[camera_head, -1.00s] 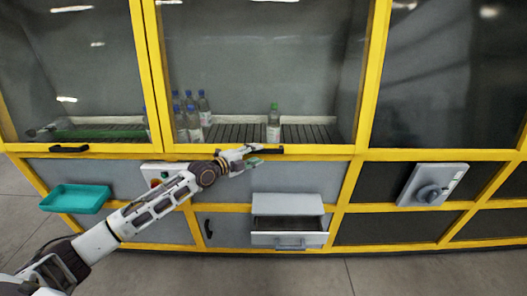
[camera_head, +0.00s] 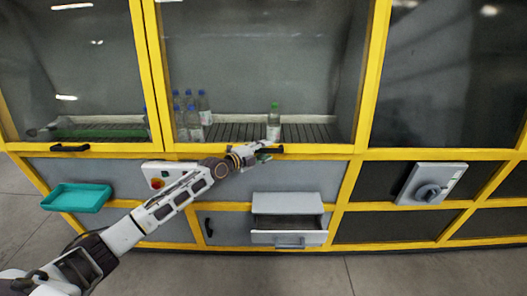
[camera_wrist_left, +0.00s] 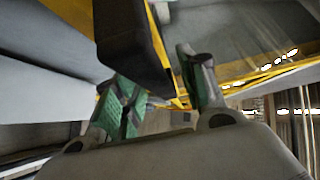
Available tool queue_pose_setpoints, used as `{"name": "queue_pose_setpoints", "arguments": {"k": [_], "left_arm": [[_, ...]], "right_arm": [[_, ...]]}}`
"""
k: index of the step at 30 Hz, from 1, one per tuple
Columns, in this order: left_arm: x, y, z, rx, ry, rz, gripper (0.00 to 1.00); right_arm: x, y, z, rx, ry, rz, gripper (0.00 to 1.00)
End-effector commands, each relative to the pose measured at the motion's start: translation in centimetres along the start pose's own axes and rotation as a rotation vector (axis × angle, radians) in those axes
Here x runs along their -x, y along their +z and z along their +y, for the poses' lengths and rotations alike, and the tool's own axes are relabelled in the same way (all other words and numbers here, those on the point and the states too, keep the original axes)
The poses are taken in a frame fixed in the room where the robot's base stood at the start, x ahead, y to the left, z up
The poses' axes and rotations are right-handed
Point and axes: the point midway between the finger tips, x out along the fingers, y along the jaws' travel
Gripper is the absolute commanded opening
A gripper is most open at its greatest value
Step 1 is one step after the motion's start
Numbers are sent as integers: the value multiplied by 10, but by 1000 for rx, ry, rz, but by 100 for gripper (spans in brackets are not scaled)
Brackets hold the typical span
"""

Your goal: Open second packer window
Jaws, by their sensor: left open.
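The second packer window (camera_head: 250,70) is the middle clear pane in a yellow frame, and it is closed. Its black bar handle (camera_head: 274,149) is on the lower frame and also shows large in the left wrist view (camera_wrist_left: 132,45). My left gripper (camera_head: 263,153) is at this handle, covering part of it. In the left wrist view the green-padded fingers (camera_wrist_left: 162,85) are apart, with the handle's end in front of and partly between them. I cannot tell whether they touch it. My right gripper is not in view.
Several bottles (camera_head: 190,115) and one green-capped bottle (camera_head: 274,122) stand behind the window. Below are an open grey drawer (camera_head: 289,237), a control box with red button (camera_head: 157,176) and a teal tray (camera_head: 76,198). A grey knob panel (camera_head: 432,185) is at right.

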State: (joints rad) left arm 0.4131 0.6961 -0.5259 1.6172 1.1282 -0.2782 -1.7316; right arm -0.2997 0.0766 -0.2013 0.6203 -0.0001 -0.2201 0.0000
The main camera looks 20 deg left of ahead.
Motion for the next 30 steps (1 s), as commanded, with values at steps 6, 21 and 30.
{"name": "queue_pose_setpoints", "arguments": {"k": [6,21,30], "left_arm": [[0,0,0,0,0,0,24],[0,0,0,1,0,0,0],[-4,2,-11,0,-5,0,0]], "right_arm": [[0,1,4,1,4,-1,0],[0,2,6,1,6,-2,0],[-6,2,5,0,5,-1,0]]}}
